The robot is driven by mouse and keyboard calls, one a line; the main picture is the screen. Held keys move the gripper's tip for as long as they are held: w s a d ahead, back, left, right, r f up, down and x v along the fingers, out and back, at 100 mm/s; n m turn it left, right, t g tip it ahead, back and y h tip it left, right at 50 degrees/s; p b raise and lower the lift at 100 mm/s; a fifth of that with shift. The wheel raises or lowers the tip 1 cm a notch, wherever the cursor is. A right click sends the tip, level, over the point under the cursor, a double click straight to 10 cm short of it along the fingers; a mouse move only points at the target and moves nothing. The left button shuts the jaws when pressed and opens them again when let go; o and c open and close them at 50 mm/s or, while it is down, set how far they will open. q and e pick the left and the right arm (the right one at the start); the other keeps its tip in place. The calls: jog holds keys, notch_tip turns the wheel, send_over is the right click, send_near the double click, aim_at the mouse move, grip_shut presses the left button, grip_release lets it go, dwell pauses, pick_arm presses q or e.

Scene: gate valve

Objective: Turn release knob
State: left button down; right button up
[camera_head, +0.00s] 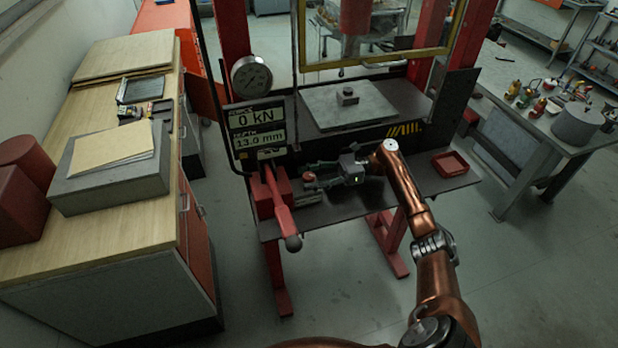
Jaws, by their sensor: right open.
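A small red round knob (309,177), which looks like the release knob, sits at the right end of the red hand-pump block on the press's front shelf. My right gripper (307,179) reaches in from the right, with its two grey fingers pointing left toward the knob. The fingers are open and the knob shows between or just behind their tips. I cannot tell whether they touch it. The pump's red lever (280,208) slants down toward me, left of the gripper. My left gripper is not in view.
The press display (257,127) reads 0 kN and 13.0 mm, below a round gauge (251,77). A red tray (450,164) lies at the shelf's right. A wooden-topped cabinet (110,232) stands left, a cluttered bench (520,145) right. The floor in front is clear.

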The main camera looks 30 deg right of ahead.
aim_at(309, 175)
notch_tip(309, 175, up, 10)
dwell(0.6)
